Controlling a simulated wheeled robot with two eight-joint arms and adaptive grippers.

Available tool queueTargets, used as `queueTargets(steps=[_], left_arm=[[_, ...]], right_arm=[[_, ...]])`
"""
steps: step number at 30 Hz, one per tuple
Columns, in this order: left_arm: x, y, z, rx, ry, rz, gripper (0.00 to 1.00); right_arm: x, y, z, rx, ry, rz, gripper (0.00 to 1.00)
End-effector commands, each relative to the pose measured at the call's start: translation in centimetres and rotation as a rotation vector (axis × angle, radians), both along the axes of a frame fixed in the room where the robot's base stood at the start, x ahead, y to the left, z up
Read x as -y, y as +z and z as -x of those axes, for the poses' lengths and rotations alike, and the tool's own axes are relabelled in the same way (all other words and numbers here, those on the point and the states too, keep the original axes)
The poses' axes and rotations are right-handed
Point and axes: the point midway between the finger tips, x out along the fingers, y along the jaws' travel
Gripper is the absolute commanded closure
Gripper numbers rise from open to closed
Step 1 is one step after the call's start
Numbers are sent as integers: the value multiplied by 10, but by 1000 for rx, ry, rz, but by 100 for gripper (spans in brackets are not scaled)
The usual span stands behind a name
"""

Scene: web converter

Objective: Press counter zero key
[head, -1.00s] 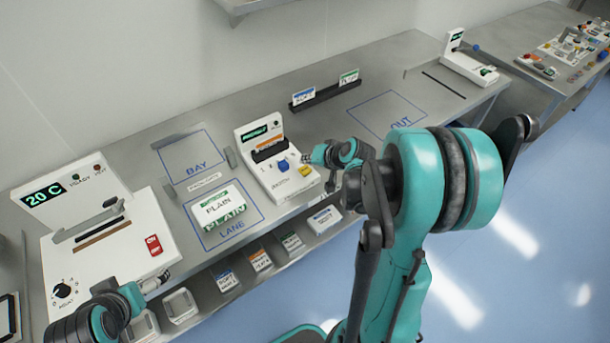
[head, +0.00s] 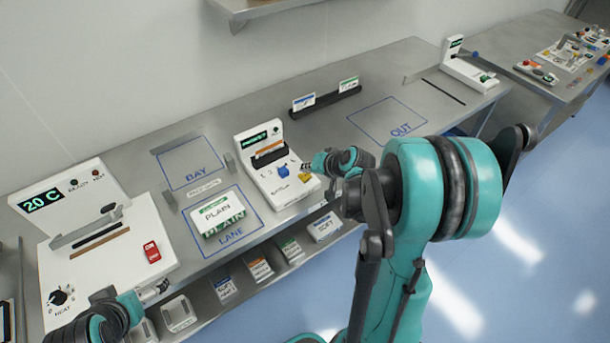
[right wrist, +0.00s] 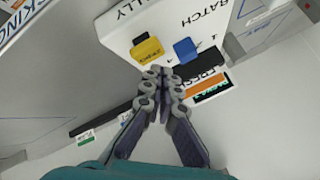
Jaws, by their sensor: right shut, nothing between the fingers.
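In the right wrist view the yellow key (right wrist: 146,48) has small print that I cannot read, beside the blue knob (right wrist: 186,50). My right gripper (head: 309,168) is shut and empty, its tips (right wrist: 160,70) close to the yellow key; contact cannot be told. My left gripper (head: 160,287) is low at the left, near the white heater unit; its jaw state is unclear.
The heater unit (head: 110,250) reads 20 C and has a red switch. A PLAIN pack (head: 217,213) lies in the LANE outline. A black card rack (head: 325,101) stands behind. The OUT area (head: 385,118) is bare. Another white device (head: 470,70) stands at the far right end.

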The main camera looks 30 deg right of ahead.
Motion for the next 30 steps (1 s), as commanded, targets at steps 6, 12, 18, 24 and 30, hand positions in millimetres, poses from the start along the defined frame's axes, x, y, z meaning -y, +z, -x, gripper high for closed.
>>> queueTargets(steps=[6,12,18,24,30], left_arm=[[0,0,0,0,0,0,0],[0,0,0,0,0,0,0],[0,-4,0,0,0,0,0],[0,-10,0,0,0,0,0],[0,-9,0,0,0,0,0]], right_arm=[[0,0,0,0,0,0,100],[0,0,0,0,0,0,100],[0,-3,0,0,0,0,100],[0,-9,0,0,0,0,100],[0,-8,0,0,0,0,100]])
